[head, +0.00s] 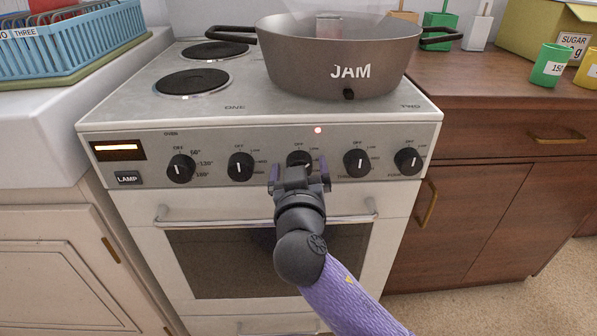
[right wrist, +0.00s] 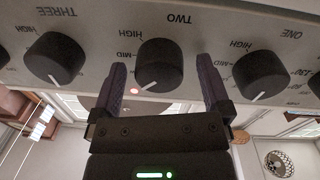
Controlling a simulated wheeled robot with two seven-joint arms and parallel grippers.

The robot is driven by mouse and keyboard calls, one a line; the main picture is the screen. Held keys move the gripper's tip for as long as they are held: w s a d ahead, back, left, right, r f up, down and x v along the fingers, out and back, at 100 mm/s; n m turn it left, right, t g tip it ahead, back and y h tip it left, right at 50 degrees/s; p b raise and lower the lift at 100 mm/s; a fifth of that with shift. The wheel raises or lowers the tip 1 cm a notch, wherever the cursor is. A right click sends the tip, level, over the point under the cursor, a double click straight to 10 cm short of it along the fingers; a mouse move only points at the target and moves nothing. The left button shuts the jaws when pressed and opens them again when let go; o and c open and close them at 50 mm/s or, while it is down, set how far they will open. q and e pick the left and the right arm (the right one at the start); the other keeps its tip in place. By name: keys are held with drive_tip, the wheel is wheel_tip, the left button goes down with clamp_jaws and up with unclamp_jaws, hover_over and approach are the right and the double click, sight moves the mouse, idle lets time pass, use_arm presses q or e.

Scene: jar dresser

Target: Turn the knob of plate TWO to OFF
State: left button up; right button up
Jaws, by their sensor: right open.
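The black knob of plate TWO (head: 298,157) is the middle knob on the stove's front panel. In the upside-down right wrist view the TWO knob (right wrist: 160,65) has its white pointer slanting to the lower left, off the straight OFF line, toward the low side. My right gripper (head: 300,170) is open at the knob. In the right wrist view my right gripper (right wrist: 162,80) has one finger on each side of the knob. I cannot tell whether they touch it. A red light (head: 318,130) glows above the knob. My left gripper is out of view.
Knob ONE (head: 240,166) and knob THREE (head: 357,162) stand close on either side. The oven handle (head: 265,215) runs below. A large JAM pan (head: 310,70) sits on the stove top. A blue rack (head: 75,45) is at left, green and yellow cups at right.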

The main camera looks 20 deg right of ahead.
drive_tip(key=shift+c, duration=0.8)
drive_tip(key=c, duration=1.1)
use_arm(q)
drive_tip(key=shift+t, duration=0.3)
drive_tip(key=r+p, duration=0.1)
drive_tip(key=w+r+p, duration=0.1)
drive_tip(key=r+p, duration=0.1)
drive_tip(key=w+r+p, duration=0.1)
drive_tip(key=p, duration=0.1)
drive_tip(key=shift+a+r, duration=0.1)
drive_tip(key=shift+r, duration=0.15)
use_arm(e)
drive_tip(key=n, duration=0.8)
drive_tip(key=shift+n, duration=0.4)
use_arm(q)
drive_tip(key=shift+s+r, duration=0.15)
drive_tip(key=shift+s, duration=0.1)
